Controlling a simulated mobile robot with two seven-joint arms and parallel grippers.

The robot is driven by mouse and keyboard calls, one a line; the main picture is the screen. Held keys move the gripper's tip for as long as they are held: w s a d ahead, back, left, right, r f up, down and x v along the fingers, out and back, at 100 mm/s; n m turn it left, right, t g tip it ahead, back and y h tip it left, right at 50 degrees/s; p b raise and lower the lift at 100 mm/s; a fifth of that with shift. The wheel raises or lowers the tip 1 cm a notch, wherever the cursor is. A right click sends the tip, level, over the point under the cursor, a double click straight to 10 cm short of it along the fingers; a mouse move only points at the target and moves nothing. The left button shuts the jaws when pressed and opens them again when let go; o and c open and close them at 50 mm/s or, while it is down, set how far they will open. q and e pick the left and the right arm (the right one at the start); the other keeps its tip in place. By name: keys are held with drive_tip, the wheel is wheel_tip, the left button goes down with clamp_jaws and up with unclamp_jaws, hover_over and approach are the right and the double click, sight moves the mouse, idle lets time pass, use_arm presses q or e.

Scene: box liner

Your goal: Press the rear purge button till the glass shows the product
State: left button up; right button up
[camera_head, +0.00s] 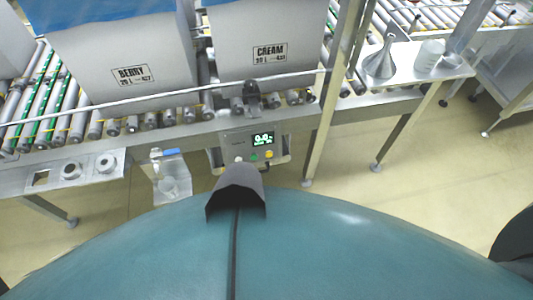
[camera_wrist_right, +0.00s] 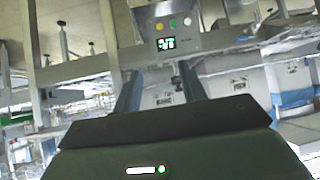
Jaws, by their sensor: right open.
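A grey control panel (camera_head: 258,142) with a lit display (camera_head: 263,138) stands at the front of the roller line in the head view. Below the display are a white button (camera_head: 239,160), a green button (camera_head: 254,157) and a yellow button (camera_head: 269,154); I cannot tell which is the rear purge. A clear glass-like vessel (camera_head: 172,182) hangs left of the panel; its contents are unclear. In the right wrist view my right gripper (camera_wrist_right: 158,71) is open and empty, its fingers pointing toward the panel (camera_wrist_right: 190,42), apart from its buttons. My left gripper is out of view.
Boxes marked BERRY (camera_head: 120,60) and CREAM (camera_head: 262,35) stand on the rollers (camera_head: 65,105) behind the panel. A metal funnel (camera_head: 381,62) and a white cup (camera_head: 429,56) stand on a shelf at right.

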idle(0.5)
clamp_jaws()
idle(1.5)
